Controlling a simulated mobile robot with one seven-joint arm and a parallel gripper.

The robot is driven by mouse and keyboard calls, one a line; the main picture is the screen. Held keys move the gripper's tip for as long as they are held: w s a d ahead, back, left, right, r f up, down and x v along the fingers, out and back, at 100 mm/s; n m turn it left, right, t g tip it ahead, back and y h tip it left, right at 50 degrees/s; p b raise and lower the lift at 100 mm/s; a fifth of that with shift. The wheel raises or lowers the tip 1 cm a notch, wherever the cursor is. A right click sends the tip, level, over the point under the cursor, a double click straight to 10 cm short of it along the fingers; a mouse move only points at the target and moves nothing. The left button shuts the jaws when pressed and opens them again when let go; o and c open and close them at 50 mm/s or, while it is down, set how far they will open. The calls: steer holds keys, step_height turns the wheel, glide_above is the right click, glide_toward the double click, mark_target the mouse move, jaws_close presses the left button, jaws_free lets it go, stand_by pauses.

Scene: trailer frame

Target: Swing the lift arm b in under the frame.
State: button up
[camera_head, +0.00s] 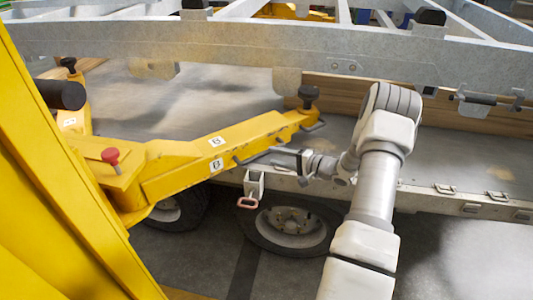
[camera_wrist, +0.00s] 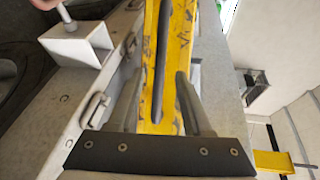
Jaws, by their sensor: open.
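The yellow lift arm b (camera_head: 228,150) reaches from the yellow column at the left toward the trailer, with "B" labels on its side and a dark round pad (camera_head: 308,95) at its tip. The pad appears near the frame's lower edge. A grey handle (camera_head: 254,156) runs along the arm's near side. My gripper (camera_head: 287,158) is at that handle's right end. In the wrist view, my open gripper (camera_wrist: 158,88) has its two fingers either side of the yellow arm and a dark bar (camera_wrist: 162,50); contact cannot be told. The grey trailer frame (camera_head: 230,40) spans the top.
A yellow post (camera_head: 50,150) fills the left. A red knob (camera_head: 110,156) stands on the arm's base. Another yellow arm (camera_head: 75,118) lies behind it. A wheel (camera_head: 290,228) and a bracket with a pinkish ring (camera_head: 250,199) are below. Open floor (camera_head: 460,250) lies at lower right.

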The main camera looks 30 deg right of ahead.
steer(key=p+v, duration=0.1)
steer(key=v, duration=1.1)
